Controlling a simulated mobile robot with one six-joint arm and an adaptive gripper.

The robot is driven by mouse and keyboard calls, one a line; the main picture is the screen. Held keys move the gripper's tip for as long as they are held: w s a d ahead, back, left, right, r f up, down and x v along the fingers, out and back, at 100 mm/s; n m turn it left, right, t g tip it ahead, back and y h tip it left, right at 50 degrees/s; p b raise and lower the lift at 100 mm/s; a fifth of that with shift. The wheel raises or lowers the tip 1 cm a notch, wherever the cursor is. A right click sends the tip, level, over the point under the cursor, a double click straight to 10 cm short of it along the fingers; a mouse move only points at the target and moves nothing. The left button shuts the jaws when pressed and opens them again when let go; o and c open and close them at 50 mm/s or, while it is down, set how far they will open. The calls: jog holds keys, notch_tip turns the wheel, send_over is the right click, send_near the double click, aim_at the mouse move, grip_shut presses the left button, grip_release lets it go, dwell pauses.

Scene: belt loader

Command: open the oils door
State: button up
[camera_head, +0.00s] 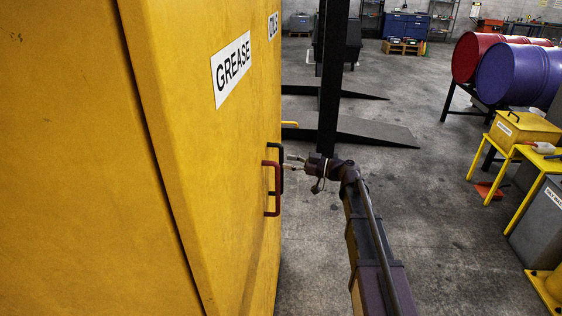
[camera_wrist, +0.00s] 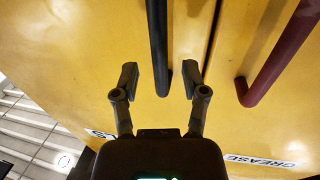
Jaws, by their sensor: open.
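The yellow oils door carries a label reading OILS (camera_head: 272,25) at the far end of the cabinet front. Its black handle (camera_head: 281,170) shows behind the red one, and it also shows in the wrist view (camera_wrist: 158,45) as a dark bar. The door looks shut, with a dark seam between it and the grease door. My gripper (camera_head: 292,162) is at the black handle. In the wrist view my gripper (camera_wrist: 161,76) is open, with the lower end of the black bar between its fingertips. I see gaps on both sides and no grip.
The grease door (camera_head: 200,150) with its red handle (camera_head: 272,189) is close beside; the red bar (camera_wrist: 283,55) is right of my fingers. A dark post (camera_head: 331,85) stands beyond the cabinet. Drums (camera_head: 515,76) and a yellow table (camera_head: 500,150) are at right.

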aim_at(281, 160)
jog(key=shift+x, duration=1.55)
grip_shut()
